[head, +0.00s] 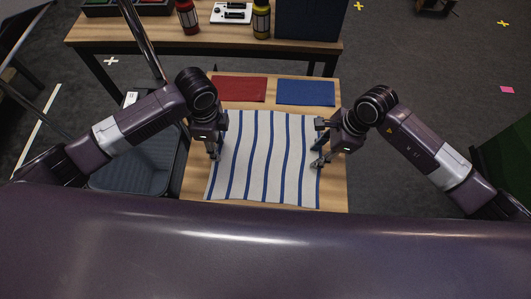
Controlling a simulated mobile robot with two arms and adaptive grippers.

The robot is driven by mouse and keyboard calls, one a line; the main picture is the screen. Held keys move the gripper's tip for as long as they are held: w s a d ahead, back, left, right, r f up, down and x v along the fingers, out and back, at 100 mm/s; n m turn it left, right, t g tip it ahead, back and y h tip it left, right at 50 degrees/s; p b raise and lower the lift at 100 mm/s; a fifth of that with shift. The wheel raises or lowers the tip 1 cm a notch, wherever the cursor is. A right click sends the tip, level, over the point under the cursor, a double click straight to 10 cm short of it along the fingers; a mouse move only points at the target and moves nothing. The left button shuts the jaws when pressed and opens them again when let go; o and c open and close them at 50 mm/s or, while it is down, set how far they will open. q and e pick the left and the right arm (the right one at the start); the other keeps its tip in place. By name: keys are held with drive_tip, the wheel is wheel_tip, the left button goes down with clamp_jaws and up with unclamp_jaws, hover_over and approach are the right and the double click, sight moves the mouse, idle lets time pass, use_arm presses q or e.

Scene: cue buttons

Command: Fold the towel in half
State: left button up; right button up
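A white towel with blue stripes (262,160) lies spread flat on a wooden table (195,180). The stripes run away from me. My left gripper (215,153) is over the towel's left edge, around the middle of that side. My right gripper (317,157) is over the towel's right edge, at about the same distance. The fingers are small and partly hidden by the gripper bodies, so I cannot tell whether either is open or shut, or touches the cloth.
A red mat (240,89) and a blue mat (306,93) lie beyond the towel. A second table (165,35) behind holds a red bottle (188,17), a yellow-labelled bottle (261,19) and a dark blue box (308,18). A grey bin (130,178) stands left.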

use_arm(q)
drive_tip(key=shift+f, duration=0.15)
use_arm(e)
drive_tip(key=shift+f, duration=0.15)
use_arm(q)
drive_tip(key=shift+f, duration=0.1)
drive_tip(key=c, duration=0.5)
use_arm(e)
drive_tip(key=c, duration=0.5)
use_arm(q)
drive_tip(key=shift+f, duration=0.1)
clamp_jaws()
use_arm(e)
drive_tip(key=shift+f, duration=0.15)
clamp_jaws()
use_arm(q)
drive_tip(key=shift+s, duration=0.1)
use_arm(e)
drive_tip(key=shift+s+f, duration=0.1)
drive_tip(key=shift+r, duration=0.2)
